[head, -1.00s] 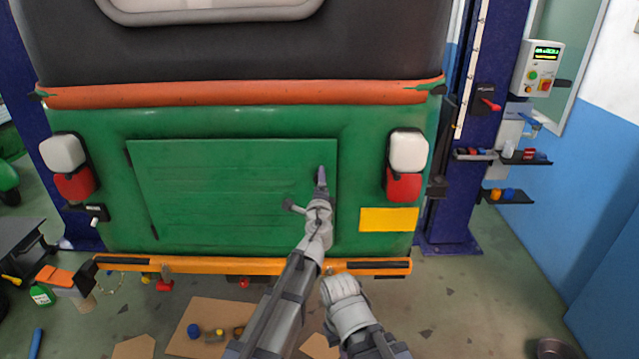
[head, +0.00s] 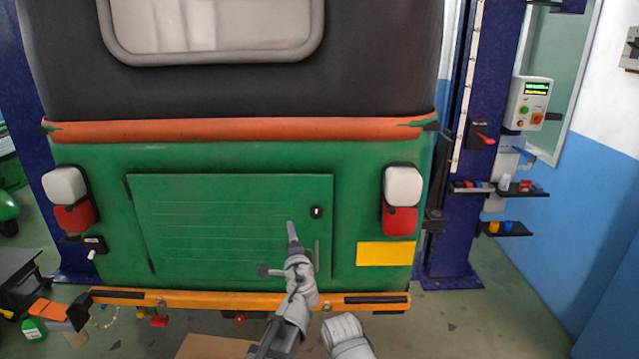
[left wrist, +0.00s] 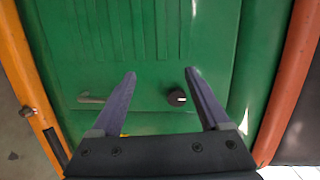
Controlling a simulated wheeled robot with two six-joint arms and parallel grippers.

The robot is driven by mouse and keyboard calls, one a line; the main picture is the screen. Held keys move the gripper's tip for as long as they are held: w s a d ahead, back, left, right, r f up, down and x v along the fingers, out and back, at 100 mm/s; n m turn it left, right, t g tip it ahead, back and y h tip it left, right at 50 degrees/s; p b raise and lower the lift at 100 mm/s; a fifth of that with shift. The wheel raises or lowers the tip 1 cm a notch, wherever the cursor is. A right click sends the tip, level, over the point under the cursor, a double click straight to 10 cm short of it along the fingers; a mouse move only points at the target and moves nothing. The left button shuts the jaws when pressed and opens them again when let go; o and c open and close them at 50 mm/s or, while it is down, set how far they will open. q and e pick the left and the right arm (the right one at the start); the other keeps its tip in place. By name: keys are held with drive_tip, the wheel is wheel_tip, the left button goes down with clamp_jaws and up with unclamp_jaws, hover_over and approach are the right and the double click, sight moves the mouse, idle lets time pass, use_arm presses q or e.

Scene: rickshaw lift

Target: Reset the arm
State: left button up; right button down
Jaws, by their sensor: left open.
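My left gripper (head: 292,232) is in front of the green rear panel (head: 220,215) of the rickshaw, in its lower right part. In the left wrist view my left gripper (left wrist: 160,73) is open and empty, its two grey fingers apart. A black knob (head: 316,212) on the panel lies up and right of the fingertips in the head view; the knob (left wrist: 177,98) shows between the fingers in the wrist view, nearer the right one. A thin handle (head: 317,253) sits below the knob. A pale part of my right arm shows at the bottom; its gripper is not visible.
An orange bumper (head: 170,301) runs below the panel. Blue lift posts (head: 463,190) stand at both sides. A control box (head: 529,103) and small shelves are on the right. The floor at right is open.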

use_arm(q)
drive_tip(key=s+a+f+n+g+y, duration=0.3)
drive_tip(key=s+a+f+n+g, duration=0.3)
drive_tip(key=a, duration=0.4)
drive_tip(key=s+a+f+n+g+h, duration=0.1)
drive_tip(key=s+a+f+n+g, duration=0.2)
drive_tip(key=s+f+n+g, duration=0.45)
drive_tip(key=s+d+f+n+g+h, duration=0.1)
drive_tip(key=s+d+f+h, duration=0.15)
drive_tip(key=s, duration=0.35)
drive_tip(key=s+d+f+n+g+h, duration=0.1)
drive_tip(key=s+f+h, duration=0.1)
drive_tip(key=s+f, duration=0.3)
drive_tip(key=s+d+r+m+g, duration=0.1)
drive_tip(key=s+d+m, duration=0.3)
drive_tip(key=s+d, duration=0.3)
drive_tip(key=d, duration=0.4)
drive_tip(key=shift+s+d+y, duration=0.2)
drive_tip(key=shift+d+y, duration=0.1)
drive_tip(key=shift+y, duration=0.05)
drive_tip(key=shift+r, duration=0.1)
